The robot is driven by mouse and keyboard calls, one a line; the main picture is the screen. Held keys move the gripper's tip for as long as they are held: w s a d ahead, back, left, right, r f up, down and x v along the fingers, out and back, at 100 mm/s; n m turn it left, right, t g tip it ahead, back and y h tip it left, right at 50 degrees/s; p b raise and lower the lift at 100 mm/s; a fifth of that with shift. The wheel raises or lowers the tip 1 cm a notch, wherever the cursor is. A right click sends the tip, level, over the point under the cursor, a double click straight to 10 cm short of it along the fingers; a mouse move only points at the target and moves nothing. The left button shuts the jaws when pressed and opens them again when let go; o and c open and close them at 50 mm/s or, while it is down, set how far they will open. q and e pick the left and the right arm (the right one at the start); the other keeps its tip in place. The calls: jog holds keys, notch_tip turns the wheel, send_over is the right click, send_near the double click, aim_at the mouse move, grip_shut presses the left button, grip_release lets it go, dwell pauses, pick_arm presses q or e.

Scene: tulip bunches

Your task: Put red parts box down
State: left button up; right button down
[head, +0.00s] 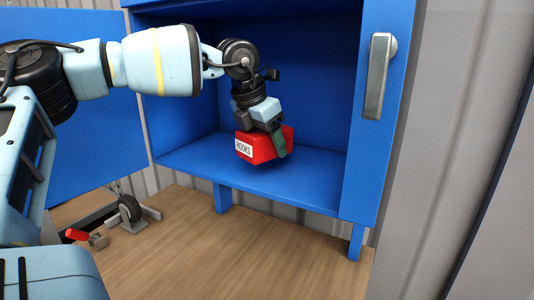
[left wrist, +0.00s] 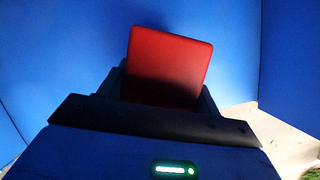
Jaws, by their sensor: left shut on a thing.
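The red parts box (head: 262,147) has a white label reading "HOOKS" and sits slightly tilted inside the blue cabinet (head: 312,180). My left gripper (head: 277,138) reaches in from above and is shut on the box. The box is over the cabinet's bottom shelf; whether it touches the shelf I cannot tell. In the left wrist view the red box (left wrist: 168,65) shows between the fingers, with blue panels around it. My right gripper is not in view.
The cabinet's right door post with a grey handle (head: 377,76) stands right of my arm. A blue door (head: 95,140) is open at the left. Shelf space around the box is bare.

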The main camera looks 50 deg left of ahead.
aim_at(258, 130)
pick_arm(q)
jog(key=shift+w+a+f, duration=0.2)
jog(key=shift+w+a, duration=0.05)
jog(key=shift+f+p, duration=0.35)
jog(key=shift+f, duration=1.2)
jog(key=shift+f, duration=0.1)
jog(key=shift+f, duration=0.15)
jog(key=o, duration=1.2)
jog(key=shift+s+r, duration=0.1)
jog(key=shift+r, duration=0.4)
jog(key=shift+v, duration=3.45)
